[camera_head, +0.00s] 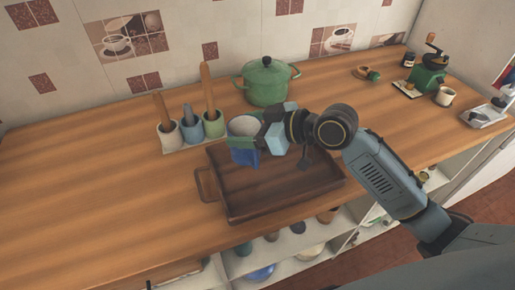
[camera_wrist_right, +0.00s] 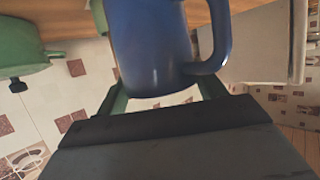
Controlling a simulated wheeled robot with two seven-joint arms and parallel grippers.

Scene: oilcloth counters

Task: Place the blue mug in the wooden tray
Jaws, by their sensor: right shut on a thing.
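The blue mug (camera_head: 243,157) is over the back left part of the brown wooden tray (camera_head: 282,185) in the head view. Its pale inside shows at the top, and part of its side is hidden by my gripper. My right gripper (camera_head: 256,138) is shut on the mug. In the right wrist view the mug (camera_wrist_right: 150,45) fills the middle, between the fingers (camera_wrist_right: 160,92), with its handle to the right. I cannot tell whether the mug's base touches the tray floor. The visible tray floor is otherwise bare. My left gripper is not in view.
A green lidded pot (camera_head: 265,84) stands behind the tray. A holder with three cups (camera_head: 191,130) and wooden-handled tools stands at the tray's back left. A green grinder (camera_head: 428,76) and a small white cup (camera_head: 445,96) are at the far right. The left counter (camera_head: 90,200) is clear.

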